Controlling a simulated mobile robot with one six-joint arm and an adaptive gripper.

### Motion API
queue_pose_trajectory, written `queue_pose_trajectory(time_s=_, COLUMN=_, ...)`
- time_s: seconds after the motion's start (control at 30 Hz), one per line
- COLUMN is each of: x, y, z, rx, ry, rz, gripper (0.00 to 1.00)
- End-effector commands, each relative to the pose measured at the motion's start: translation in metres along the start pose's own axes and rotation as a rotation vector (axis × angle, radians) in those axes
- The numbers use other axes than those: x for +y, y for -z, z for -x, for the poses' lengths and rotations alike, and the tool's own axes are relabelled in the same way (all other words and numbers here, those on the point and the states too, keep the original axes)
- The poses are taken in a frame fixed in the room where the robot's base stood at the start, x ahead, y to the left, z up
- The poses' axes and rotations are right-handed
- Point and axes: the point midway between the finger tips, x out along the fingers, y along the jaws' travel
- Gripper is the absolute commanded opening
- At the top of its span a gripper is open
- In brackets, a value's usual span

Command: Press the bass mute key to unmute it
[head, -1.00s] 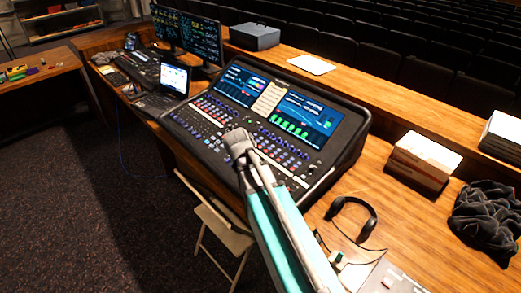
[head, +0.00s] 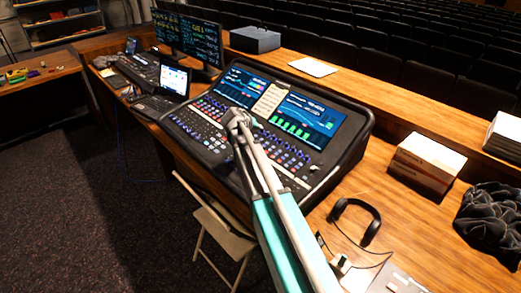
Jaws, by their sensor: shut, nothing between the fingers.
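The mixing console (head: 330,178) stands on the wooden desk with two lit screens, rows of small keys and coloured knobs. My gripper (head: 238,120) is over the middle of the console, near the lower edge of the screens. It is shut and holds nothing. My wrist and arm cover part of the key rows, and the fingertips are too small to make out. I cannot tell whether they touch the panel. The bass mute key cannot be picked out among the small keys, and its state cannot be read.
A laptop (head: 172,80) and monitors (head: 201,42) stand left of the console. Headphones (head: 366,207), white-topped boxes (head: 428,160) and a dark cloth (head: 490,220) lie to the right. A folding chair (head: 220,225) stands in front. A paper sheet (head: 313,67) lies on the ledge behind.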

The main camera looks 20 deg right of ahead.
Motion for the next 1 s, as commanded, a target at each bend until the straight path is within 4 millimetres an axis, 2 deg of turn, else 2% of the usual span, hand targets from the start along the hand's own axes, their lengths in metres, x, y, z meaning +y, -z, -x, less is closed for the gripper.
queue_pose_trajectory(time_s=0.47, x=-0.003, y=-0.005, z=-0.005, rx=-0.002, ry=0.000, rz=-0.001, gripper=0.00)
queue_pose_trajectory(time_s=1.0, x=-0.024, y=-0.026, z=-0.035, rx=-0.003, ry=0.000, rz=-0.001, gripper=0.00)
